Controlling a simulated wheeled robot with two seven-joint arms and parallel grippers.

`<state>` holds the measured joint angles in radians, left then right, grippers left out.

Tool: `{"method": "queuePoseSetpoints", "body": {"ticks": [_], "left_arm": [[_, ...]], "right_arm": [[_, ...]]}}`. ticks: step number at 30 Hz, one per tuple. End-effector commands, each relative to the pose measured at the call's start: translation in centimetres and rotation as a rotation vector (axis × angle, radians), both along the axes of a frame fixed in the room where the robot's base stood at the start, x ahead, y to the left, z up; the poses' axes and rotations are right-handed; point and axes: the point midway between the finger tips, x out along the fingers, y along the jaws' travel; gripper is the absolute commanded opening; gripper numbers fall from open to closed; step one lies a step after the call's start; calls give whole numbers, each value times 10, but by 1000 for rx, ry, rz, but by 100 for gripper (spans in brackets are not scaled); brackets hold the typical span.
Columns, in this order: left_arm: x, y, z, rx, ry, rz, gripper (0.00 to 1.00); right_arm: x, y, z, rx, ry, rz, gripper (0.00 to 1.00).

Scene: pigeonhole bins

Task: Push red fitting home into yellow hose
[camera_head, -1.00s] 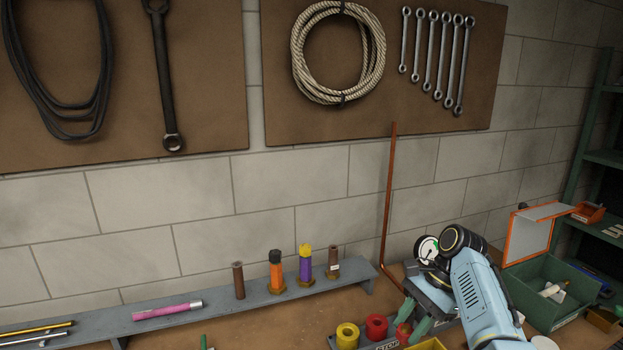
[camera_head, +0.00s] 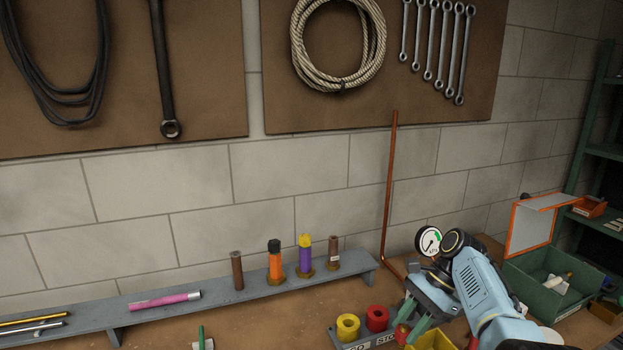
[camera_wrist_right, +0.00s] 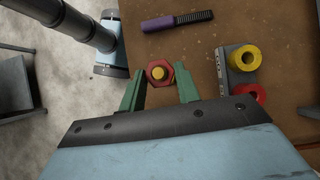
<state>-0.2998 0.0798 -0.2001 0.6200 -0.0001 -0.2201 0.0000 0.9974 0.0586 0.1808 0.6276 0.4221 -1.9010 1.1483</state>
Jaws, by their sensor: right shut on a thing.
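My right gripper (camera_head: 413,321) has green fingers and is shut on the red fitting (camera_head: 402,333). In the right wrist view the gripper (camera_wrist_right: 160,74) has the fitting (camera_wrist_right: 158,73) between its fingertips, seen end-on as a red hexagon with a yellow centre. The yellow hose (camera_head: 347,327) stands as a short thick ring with an open hole in a grey labelled block, left of the gripper. It also shows in the right wrist view (camera_wrist_right: 243,58), to the right of the fitting and apart from it. My left gripper is out of view.
A red hose (camera_head: 376,318) stands beside the yellow one in the grey block (camera_head: 383,341). A yellow bin (camera_head: 432,341) is close below the gripper. A gauge (camera_head: 429,240) stands behind. A grey shelf (camera_head: 218,295) holds several upright fittings. A purple-handled tool (camera_wrist_right: 178,22) lies on the bench.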

Motion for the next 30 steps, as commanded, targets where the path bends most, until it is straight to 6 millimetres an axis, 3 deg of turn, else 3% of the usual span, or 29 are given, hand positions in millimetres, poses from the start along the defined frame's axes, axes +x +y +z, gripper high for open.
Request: {"method": "queuePoseSetpoints", "body": {"ticks": [8,22,30], "left_arm": [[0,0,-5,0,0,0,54],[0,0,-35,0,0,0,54],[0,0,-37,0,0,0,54]], "right_arm": [[0,0,-7,0,0,0,3],[0,0,-50,1,1,1,3],[0,0,-55,1,1,1,3]]}}
